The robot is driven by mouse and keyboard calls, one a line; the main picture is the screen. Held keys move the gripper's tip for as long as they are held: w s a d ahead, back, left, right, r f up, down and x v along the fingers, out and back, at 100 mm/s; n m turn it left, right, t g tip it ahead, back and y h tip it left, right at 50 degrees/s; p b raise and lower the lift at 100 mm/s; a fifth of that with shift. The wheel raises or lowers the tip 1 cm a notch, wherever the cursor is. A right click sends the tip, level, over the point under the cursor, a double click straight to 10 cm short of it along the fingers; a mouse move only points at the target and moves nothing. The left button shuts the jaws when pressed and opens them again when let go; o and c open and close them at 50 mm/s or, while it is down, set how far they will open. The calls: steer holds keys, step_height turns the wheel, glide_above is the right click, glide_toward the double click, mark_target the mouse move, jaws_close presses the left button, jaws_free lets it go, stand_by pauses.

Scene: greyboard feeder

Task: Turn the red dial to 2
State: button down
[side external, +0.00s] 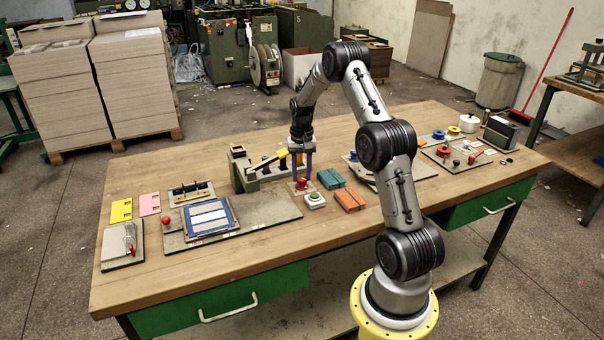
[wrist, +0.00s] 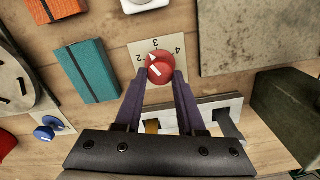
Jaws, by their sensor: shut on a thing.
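The red dial (wrist: 160,68) sits on a pale plate (wrist: 140,48) marked 2, 3 and 4 in the wrist view. A white mark shows on its top, and a small white pointer shows at its edge between the 2 and the 3. Which number it is set to is hard to tell. My gripper (wrist: 161,79) is shut on the dial, with one purple finger at each side. In the side view my gripper (side external: 304,173) points down over the red dial (side external: 302,184), and its fingers partly hide the dial.
A green button on a white base (side external: 315,200) stands close in front of the dial. Teal (side external: 331,178) and orange (side external: 350,200) boxes lie to the right. Bare wood lies in front of the orange box.

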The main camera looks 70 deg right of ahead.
mark_target(301, 177)
steer(key=n, duration=0.6)
steer(key=shift+w, duration=0.1)
steer(key=shift+n, duration=0.3)
stand_by(0.3)
steer(key=c, duration=0.5)
jaws_free()
step_height(301, 177, up, 14)
steer(key=shift+a, duration=0.1)
stand_by(0.3)
